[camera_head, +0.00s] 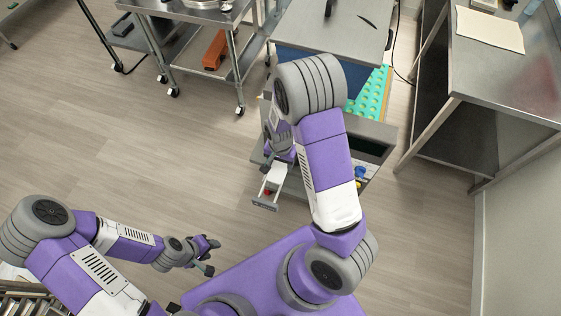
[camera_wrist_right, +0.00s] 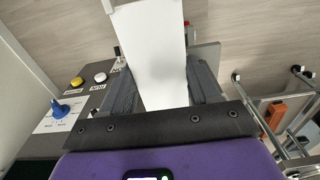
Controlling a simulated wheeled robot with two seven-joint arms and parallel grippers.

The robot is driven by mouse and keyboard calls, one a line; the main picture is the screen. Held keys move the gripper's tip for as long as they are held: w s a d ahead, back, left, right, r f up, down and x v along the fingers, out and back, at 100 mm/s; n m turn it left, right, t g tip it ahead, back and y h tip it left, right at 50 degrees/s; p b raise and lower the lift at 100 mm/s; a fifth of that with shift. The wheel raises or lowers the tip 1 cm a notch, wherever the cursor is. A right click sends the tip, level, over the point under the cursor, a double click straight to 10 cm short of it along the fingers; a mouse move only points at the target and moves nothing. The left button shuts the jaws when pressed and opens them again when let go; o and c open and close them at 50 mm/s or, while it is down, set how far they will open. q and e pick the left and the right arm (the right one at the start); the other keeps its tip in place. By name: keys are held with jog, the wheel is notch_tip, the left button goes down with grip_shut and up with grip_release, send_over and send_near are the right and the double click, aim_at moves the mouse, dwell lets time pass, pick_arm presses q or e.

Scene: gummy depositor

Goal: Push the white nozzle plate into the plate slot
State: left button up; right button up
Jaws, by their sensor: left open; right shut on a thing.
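The white nozzle plate (camera_wrist_right: 158,42) fills the space between the two dark fingers of my right gripper (camera_wrist_right: 160,80) in the right wrist view, and the gripper is shut on it. In the head view the white plate (camera_head: 273,177) shows below my right gripper (camera_head: 277,160), at the left side of the grey depositor (camera_head: 367,142). A grey bracket (camera_head: 265,204) sticks out at its near end. I cannot make out the plate slot, nor how far the plate is in it. My left gripper (camera_head: 211,257) is open and empty over the floor.
A panel with a yellow button (camera_wrist_right: 77,82), a white button (camera_wrist_right: 100,77) and a blue knob (camera_wrist_right: 59,109) lies left of the plate in the wrist view. A teal mold tray (camera_head: 370,97) is behind my right arm. Steel tables stand on both sides. Floor at left is clear.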

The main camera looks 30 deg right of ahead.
jog(key=shift+w+d, duration=0.1)
jog(key=shift+w+d+b, duration=0.45)
jog(key=shift+w+d, duration=0.95)
jog(key=shift+d, duration=0.25)
jog(key=shift+w+d+b, duration=0.4)
jog(key=shift+w+d, duration=1)
jog(key=shift+d, duration=0.2)
jog(key=shift+w+d+b, duration=0.45)
jog(key=shift+w+d, duration=0.95)
jog(key=shift+d, duration=0.25)
jog(key=shift+w+d, duration=0.45)
jog(key=shift+d, duration=0.1)
jog(key=shift+w+d+r, duration=0.15)
jog(key=shift+r, duration=0.05)
